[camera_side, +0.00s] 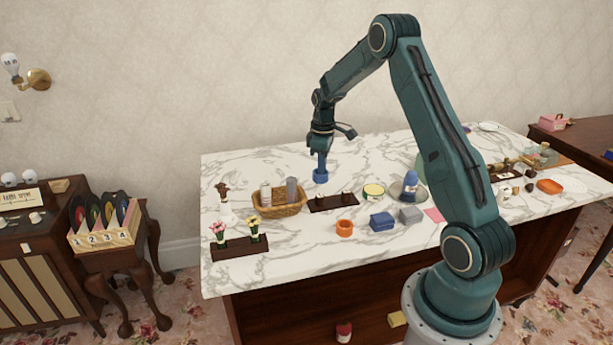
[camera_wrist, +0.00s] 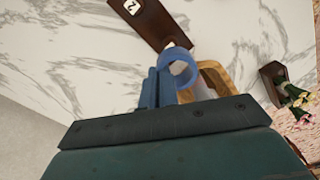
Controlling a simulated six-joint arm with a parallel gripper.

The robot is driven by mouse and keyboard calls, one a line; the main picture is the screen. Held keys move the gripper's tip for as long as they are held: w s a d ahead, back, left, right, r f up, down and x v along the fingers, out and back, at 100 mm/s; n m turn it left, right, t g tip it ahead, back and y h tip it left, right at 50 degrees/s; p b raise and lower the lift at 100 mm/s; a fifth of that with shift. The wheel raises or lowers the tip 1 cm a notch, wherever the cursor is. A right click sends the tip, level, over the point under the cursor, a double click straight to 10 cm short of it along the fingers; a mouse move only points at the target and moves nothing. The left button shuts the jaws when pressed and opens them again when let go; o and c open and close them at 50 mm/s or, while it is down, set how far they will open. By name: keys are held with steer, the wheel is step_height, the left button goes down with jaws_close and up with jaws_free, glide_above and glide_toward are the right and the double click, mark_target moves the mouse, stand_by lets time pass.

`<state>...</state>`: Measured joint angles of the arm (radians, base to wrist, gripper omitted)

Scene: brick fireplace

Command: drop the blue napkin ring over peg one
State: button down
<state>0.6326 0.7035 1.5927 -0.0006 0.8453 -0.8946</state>
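The blue napkin ring (camera_side: 320,176) is at the fingertips of my gripper (camera_side: 321,165), behind the dark wooden peg board (camera_side: 333,204). In the wrist view the ring (camera_wrist: 178,68) sits at the tips of the close-set fingers (camera_wrist: 158,86), its opening partly facing the camera. The fingers look shut on its wall. The ring overlaps the near end of the board (camera_wrist: 155,22) in that view, apart from any peg that I can make out. A white label "2" shows on the board's far part. Peg one is not clearly visible.
A wicker basket (camera_side: 279,208) with two shakers stands left of the board. A flower stand (camera_side: 240,246) is at front left. An orange ring (camera_side: 345,227), a blue block (camera_side: 382,221) and a round tin (camera_side: 373,190) lie to the right. The marble behind my gripper is clear.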

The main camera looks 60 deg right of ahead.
mark_target(322, 178)
steer(key=shift+f, duration=2.25)
steer(key=shift+f, duration=1.15)
stand_by(0.4)
steer(key=c, duration=1.6)
jaws_free()
steer(key=shift+r, duration=0.1)
step_height(322, 178, up, 12)
steer(key=shift+r, duration=0.85)
